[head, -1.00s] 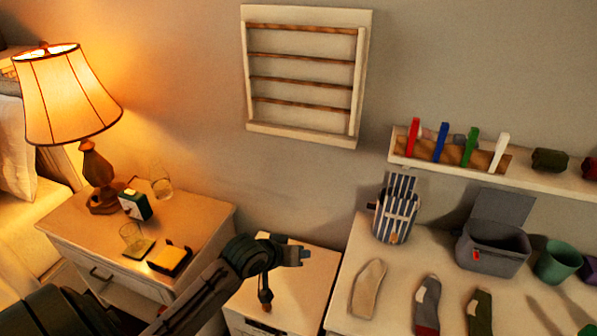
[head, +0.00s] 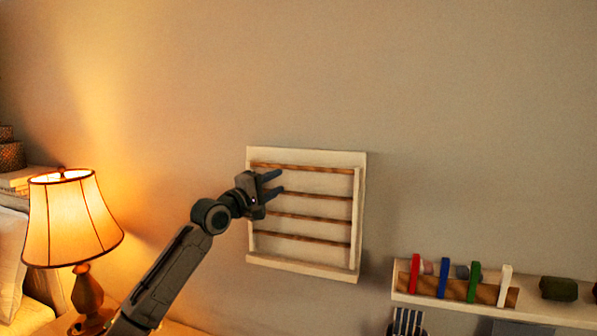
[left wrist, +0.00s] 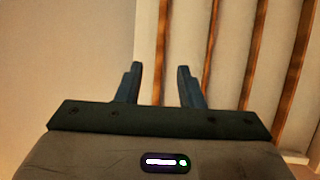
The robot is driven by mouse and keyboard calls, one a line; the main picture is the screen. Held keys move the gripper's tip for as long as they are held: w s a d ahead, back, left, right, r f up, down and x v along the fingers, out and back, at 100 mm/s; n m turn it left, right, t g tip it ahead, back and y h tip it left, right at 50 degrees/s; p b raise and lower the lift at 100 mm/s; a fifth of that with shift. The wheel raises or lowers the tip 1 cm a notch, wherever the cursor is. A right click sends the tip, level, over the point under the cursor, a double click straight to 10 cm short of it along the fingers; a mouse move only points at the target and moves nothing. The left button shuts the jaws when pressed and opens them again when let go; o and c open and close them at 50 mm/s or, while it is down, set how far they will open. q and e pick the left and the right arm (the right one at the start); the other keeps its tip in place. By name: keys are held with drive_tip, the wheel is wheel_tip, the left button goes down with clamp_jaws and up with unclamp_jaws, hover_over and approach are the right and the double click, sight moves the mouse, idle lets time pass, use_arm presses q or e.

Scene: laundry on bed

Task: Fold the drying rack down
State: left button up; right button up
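The drying rack (head: 305,156) is a cream frame with several brown wooden bars, lying flat against the wall. My left gripper (head: 281,181) is in front of the rack's upper left part, near the top bars. In the left wrist view the open fingers (left wrist: 160,85) point at the rack's edge and bars (left wrist: 212,50), which run up and down the picture there. Whether a finger touches the rack cannot be told. My right gripper is not in view.
A lit lamp (head: 70,222) stands at the left beside the bed. A wall shelf (head: 450,303) with red, blue, green and white clips is at the lower right. The wall (head: 440,90) above and right of the rack is bare.

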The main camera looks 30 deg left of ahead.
sight(303, 169)
use_arm(q)
drive_tip(key=p+x, duration=0.4)
drive_tip(key=x, duration=0.4)
drive_tip(key=shift+w+d+r, duration=0.1)
drive_tip(key=shift+w+d, duration=0.2)
drive_tip(key=shift+w, duration=0.5)
clamp_jaws()
